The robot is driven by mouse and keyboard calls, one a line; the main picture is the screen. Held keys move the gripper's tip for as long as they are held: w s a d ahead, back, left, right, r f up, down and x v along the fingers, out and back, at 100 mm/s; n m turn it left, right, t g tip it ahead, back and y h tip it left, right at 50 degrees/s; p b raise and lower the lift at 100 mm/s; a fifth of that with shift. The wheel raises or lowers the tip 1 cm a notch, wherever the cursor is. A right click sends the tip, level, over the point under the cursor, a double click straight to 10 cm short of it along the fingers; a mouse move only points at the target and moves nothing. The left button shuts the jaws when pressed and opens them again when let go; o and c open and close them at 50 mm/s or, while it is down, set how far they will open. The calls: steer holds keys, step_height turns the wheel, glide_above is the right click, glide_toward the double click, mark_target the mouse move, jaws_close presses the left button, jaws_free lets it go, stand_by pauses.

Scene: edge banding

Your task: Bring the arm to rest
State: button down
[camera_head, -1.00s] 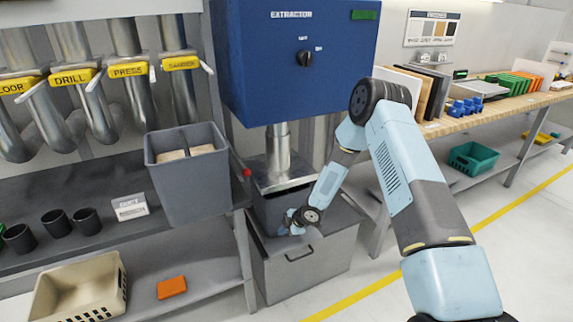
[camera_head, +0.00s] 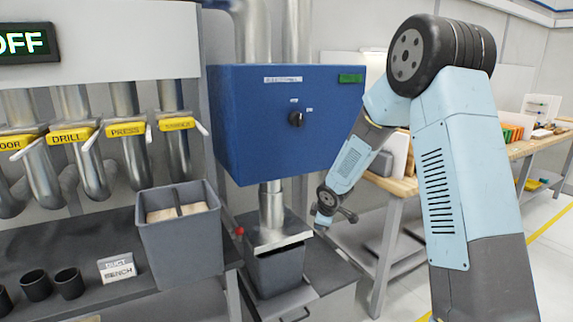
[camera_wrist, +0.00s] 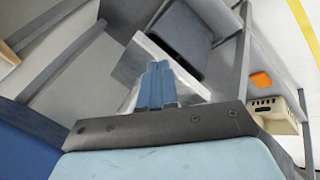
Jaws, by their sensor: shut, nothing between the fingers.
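My arm (camera_head: 450,170) rises on the right of the head view and bends down toward the blue machine box. In the wrist view my gripper (camera_wrist: 157,68) shows two blue fingers pressed together with nothing between them. In the head view my gripper's end (camera_head: 335,212) is small and partly turned away, just right of the metal column below the blue box. It appears clear of the grey bin, though the exact gap cannot be told.
A blue box (camera_head: 270,125) with a knob hangs above a dark grey bin (camera_head: 275,270). A grey two-part bin (camera_head: 182,245) stands left. A wooden bench (camera_head: 515,160) is at right. An orange block (camera_wrist: 261,79) and beige crate (camera_wrist: 276,112) show in the wrist view.

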steer(key=s+d+r+m+h, duration=0.1)
steer(key=s+d+r+m, duration=0.35)
steer(key=s+r, duration=0.4)
steer(key=s+d+r+m+h, duration=0.25)
steer(key=s+d+r, duration=0.3)
steer(key=r, duration=0.55)
steer(key=s+d+r+m+y, duration=0.1)
steer(key=s+r+m, duration=0.2)
steer(key=s, duration=1)
steer(key=s+d+r+m+y, duration=0.1)
steer(key=s+r+m, duration=0.3)
steer(key=s, duration=0.9)
steer(key=shift+s+r+m, duration=0.2)
steer(key=shift+s+m, duration=0.1)
steer(key=shift+m, duration=0.3)
